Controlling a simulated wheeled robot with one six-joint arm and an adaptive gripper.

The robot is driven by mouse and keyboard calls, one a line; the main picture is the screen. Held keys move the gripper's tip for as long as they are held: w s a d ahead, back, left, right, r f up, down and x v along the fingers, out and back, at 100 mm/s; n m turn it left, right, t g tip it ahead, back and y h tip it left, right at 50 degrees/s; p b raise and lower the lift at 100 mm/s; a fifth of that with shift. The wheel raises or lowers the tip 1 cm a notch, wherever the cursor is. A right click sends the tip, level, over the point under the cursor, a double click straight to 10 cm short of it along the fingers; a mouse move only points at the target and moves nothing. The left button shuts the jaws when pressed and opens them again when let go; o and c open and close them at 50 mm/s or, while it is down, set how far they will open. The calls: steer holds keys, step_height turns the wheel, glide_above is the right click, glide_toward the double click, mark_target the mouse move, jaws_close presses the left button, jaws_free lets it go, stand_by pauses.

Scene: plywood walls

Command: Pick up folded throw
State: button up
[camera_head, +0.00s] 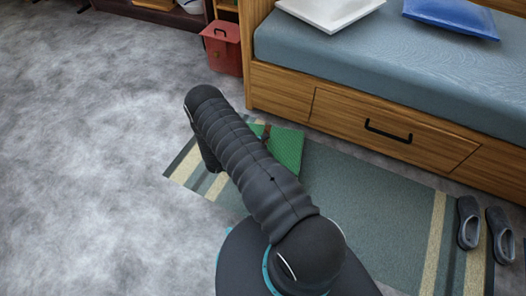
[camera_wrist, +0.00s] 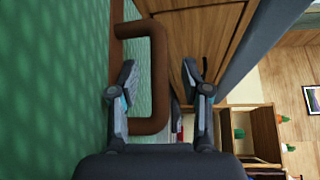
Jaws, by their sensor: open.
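The folded throw, green with a lighter pattern, lies on the striped rug in the head view (camera_head: 287,150), partly hidden by my arm. In the wrist view a close green patterned surface, which looks like the throw (camera_wrist: 50,90), fills the left side. A brown loop handle (camera_wrist: 158,85) stands out from its edge. My gripper (camera_wrist: 160,72) is open. The loop's outer bar shows between its two fingers, and the left finger overlaps the loop's opening. I cannot tell whether either finger touches it.
A wooden daybed with a drawer (camera_head: 310,105) stands just behind the throw. A red bin (camera_head: 222,48) is at its left end. Grey slippers (camera_head: 468,222) lie on the right of the rug (camera_head: 360,205). The grey floor at left is clear.

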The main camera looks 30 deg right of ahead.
steer(key=shift+w+d, duration=0.1)
steer(key=shift+d, duration=0.3)
jaws_close()
steer(key=shift+r, duration=0.1)
